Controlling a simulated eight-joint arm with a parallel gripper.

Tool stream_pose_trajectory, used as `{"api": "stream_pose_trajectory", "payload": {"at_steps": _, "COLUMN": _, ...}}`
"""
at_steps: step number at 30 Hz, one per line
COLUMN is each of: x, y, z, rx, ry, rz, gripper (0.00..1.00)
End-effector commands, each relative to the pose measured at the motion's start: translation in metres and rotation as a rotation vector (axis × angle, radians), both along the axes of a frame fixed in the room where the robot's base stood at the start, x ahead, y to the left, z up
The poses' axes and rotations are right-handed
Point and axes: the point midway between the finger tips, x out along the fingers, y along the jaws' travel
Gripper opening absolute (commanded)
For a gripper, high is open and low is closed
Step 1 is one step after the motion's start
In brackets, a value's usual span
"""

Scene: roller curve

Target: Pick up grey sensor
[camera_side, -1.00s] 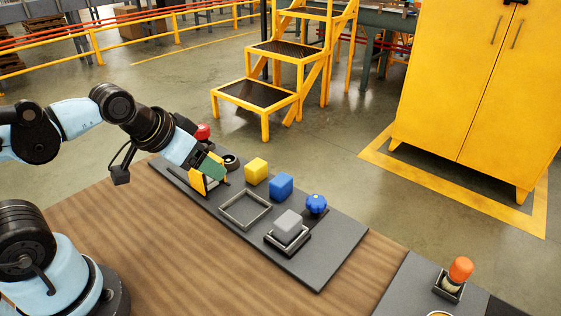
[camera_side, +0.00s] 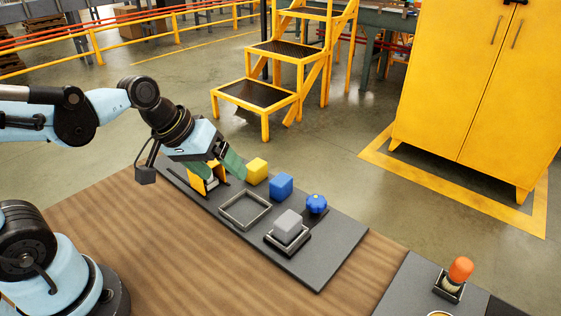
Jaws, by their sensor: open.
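The grey sensor, seen as a light grey block (camera_side: 288,222), sits in a small dark square holder (camera_side: 283,243) near the right end of the dark board. My gripper (camera_side: 222,170) has green fingers and is open and empty. It is above the left part of the board, to the left of the yellow block and well apart from the grey block. Its fingers partly cover a yellow bracket (camera_side: 196,181) on the board.
A yellow block (camera_side: 257,171), a blue block (camera_side: 281,186) and a blue knob (camera_side: 316,204) stand along the board's far side. An empty square frame (camera_side: 266,212) lies between my gripper and the grey block. An orange-capped item (camera_side: 461,268) stands farther right.

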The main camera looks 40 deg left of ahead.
Motion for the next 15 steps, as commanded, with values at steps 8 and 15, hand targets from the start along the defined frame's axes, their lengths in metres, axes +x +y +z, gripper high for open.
{"api": "stream_pose_trajectory", "payload": {"at_steps": 8, "x": 0.027, "y": -0.032, "z": -0.018, "rx": -0.413, "ry": 0.263, "rz": 0.288, "gripper": 0.83}}
{"api": "stream_pose_trajectory", "payload": {"at_steps": 15, "x": 0.044, "y": -0.055, "z": -0.035, "rx": -0.723, "ry": 0.537, "rz": 0.495, "gripper": 0.83}}
